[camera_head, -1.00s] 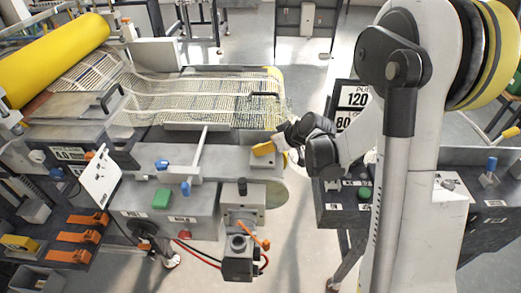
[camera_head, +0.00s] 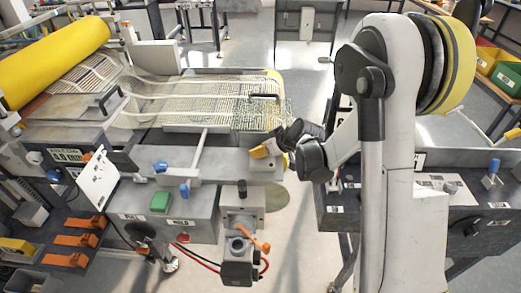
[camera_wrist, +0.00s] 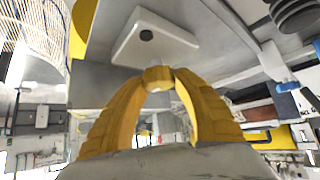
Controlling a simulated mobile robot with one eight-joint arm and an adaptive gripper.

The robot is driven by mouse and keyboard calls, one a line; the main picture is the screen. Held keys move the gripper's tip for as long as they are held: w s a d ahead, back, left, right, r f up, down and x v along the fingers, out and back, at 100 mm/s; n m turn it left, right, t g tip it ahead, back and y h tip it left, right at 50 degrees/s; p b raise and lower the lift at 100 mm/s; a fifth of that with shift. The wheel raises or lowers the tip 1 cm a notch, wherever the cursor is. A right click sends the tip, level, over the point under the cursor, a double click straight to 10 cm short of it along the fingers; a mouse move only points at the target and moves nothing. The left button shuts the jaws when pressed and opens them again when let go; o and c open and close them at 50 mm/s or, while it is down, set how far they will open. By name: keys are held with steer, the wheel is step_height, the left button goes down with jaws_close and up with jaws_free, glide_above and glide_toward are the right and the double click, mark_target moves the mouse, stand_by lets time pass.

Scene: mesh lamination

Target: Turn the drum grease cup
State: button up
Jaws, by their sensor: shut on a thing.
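The fingertips of my gripper (camera_wrist: 158,82) meet around a small brass-coloured round piece in the wrist view, which looks like the drum grease cup (camera_wrist: 158,74). The two yellow fingers arch in from either side and are shut on it. Just beyond the tips is a pale block (camera_wrist: 152,40) with a dark round hole. In the head view my gripper (camera_head: 264,152) reaches left to the right end of the machine, beside the mesh bed. There the cup is hidden by the fingers and wrist, and its turn angle cannot be told.
The yellow drum (camera_head: 50,58) lies at the upper left, with mesh (camera_head: 200,98) running right from it. A grey machine front with a green button (camera_head: 160,201) and orange levers (camera_head: 75,241) is below. A dark control bench (camera_head: 440,200) stands at right. Open floor lies between.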

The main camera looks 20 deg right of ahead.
steer(key=m+t+h+b, duration=0.1)
steer(key=m+h, duration=0.1)
steer(key=m, duration=0.1)
steer(key=shift+a+m+h, duration=0.15)
steer(key=shift+m+h, duration=0.25)
steer(key=m+h+b, duration=0.1)
steer(key=m+h, duration=0.2)
steer(key=m, duration=0.1)
steer(key=shift+m+h, duration=0.3)
steer(key=shift+m, duration=0.1)
stand_by(0.3)
steer(key=o, duration=1.2)
steer(key=v, duration=1.2)
steer(key=shift+w+a+r, duration=0.1)
steer(key=shift+w+r, duration=0.05)
